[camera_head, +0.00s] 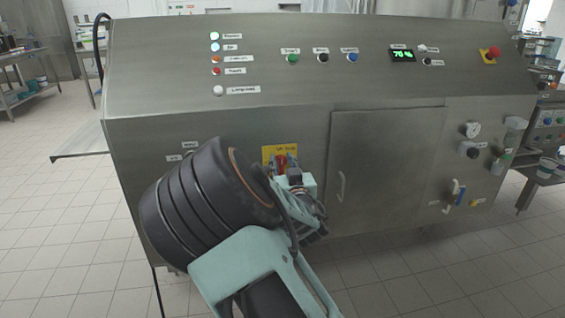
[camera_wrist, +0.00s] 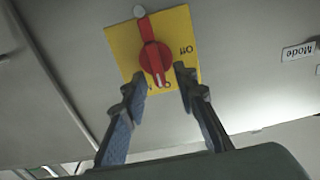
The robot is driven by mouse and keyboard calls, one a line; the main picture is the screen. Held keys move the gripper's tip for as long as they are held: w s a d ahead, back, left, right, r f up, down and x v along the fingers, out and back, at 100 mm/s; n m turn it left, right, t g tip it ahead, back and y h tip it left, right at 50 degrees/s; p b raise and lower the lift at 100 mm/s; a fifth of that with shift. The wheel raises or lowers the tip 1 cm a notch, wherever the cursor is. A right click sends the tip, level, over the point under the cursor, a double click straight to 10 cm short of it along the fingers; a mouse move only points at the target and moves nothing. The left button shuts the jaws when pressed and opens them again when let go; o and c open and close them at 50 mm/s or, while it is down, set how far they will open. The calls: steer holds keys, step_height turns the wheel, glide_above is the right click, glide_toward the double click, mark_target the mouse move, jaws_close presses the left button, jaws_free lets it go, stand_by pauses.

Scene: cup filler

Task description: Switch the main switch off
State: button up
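The main switch is a red rotary handle (camera_wrist: 154,56) on a yellow plate (camera_wrist: 118,42), fixed to the grey machine front. The plate appears turned over in the wrist view, with "Off" at its right and a partly hidden "On" at its lower edge. The handle's white-marked end points down towards "On". My gripper (camera_wrist: 160,76) is open, with one fingertip on each side of the handle's lower end. I cannot tell whether either finger touches it. In the head view, the yellow plate (camera_head: 267,151) and red handle (camera_head: 281,163) show just beyond my gripper (camera_head: 287,174), partly hidden.
A closed cabinet door (camera_head: 388,165) with a handle is right of the switch. A "Mode" label (camera_wrist: 298,51) is at the right in the wrist view. Lamps and buttons line the sloping panel above, with a red emergency stop (camera_head: 491,53) at its right. Tiled floor is clear in front.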

jaws_close()
steer(key=shift+f+n+b, duration=0.1)
steer(key=shift+n+b, duration=0.2)
steer(key=shift+b, duration=0.2)
steer(key=shift+s+a+n+b, duration=0.1)
steer(key=shift+a+n+b, duration=0.1)
steer(key=shift+n+b, duration=1)
steer(key=n+b, duration=0.1)
steer(key=n, duration=0.4)
steer(key=a+f+n+b, duration=0.1)
steer(key=n, duration=0.4)
steer(key=f+n+b, duration=0.1)
steer(key=n+b, duration=0.1)
steer(key=n, duration=0.2)
steer(key=shift+s+a+n, duration=0.2)
steer(key=shift+a+n, duration=0.05)
steer(key=shift+n, duration=0.15)
